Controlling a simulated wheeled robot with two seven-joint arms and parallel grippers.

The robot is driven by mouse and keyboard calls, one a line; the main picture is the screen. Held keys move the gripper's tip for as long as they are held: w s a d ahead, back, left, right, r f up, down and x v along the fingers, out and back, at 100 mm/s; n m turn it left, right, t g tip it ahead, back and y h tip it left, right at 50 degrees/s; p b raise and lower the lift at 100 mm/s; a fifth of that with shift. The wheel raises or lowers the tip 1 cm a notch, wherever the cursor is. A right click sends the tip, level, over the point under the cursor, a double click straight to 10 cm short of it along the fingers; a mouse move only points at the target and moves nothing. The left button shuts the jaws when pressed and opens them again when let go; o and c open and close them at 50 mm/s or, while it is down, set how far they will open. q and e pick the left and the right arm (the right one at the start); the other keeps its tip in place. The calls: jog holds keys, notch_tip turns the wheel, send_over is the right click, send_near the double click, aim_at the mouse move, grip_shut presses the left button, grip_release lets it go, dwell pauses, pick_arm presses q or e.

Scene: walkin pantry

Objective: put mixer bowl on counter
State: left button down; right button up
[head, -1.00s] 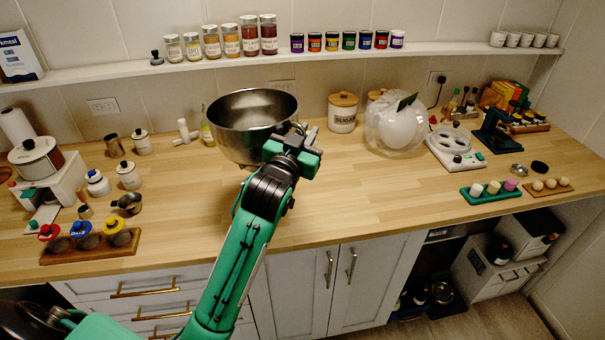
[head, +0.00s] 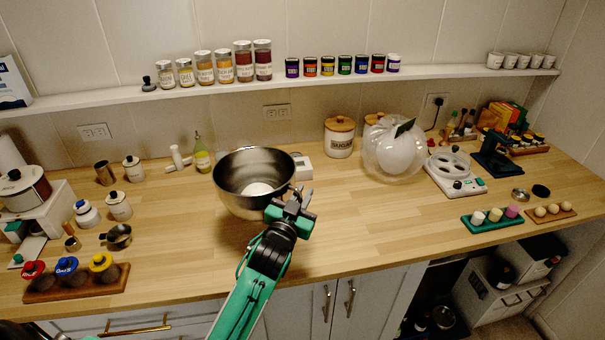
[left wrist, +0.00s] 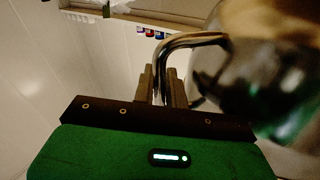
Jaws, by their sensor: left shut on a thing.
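The metal mixer bowl (head: 236,186) is over the middle of the wooden counter (head: 340,220), its open top facing up and tilted a little toward me. A pale round patch shows inside it. My left gripper (head: 290,203) is at the bowl's right front side, shut on its handle. In the left wrist view the curved metal handle (left wrist: 190,42) runs between the fingers (left wrist: 165,85), with the blurred bowl (left wrist: 255,75) at the right. I cannot tell whether the bowl's base touches the counter. My right gripper is not in view.
A bottle (head: 202,154) and a small white box (head: 303,167) stand behind the bowl. A wooden rack (head: 76,284) is at the front left. Counter right of the bowl is clear.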

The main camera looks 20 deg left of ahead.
pick_arm(q)
notch_tip(320, 180, down, 7)
jog(key=shift+f+p, duration=0.15)
jog(key=shift+p, duration=0.25)
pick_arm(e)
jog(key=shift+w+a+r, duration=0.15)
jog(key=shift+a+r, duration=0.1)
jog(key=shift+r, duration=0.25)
pick_arm(q)
jog(key=c, duration=1.4)
grip_release()
jog(key=shift+s+f, duration=0.1)
jog(key=shift+f, duration=0.05)
jog(key=shift+c, duration=0.2)
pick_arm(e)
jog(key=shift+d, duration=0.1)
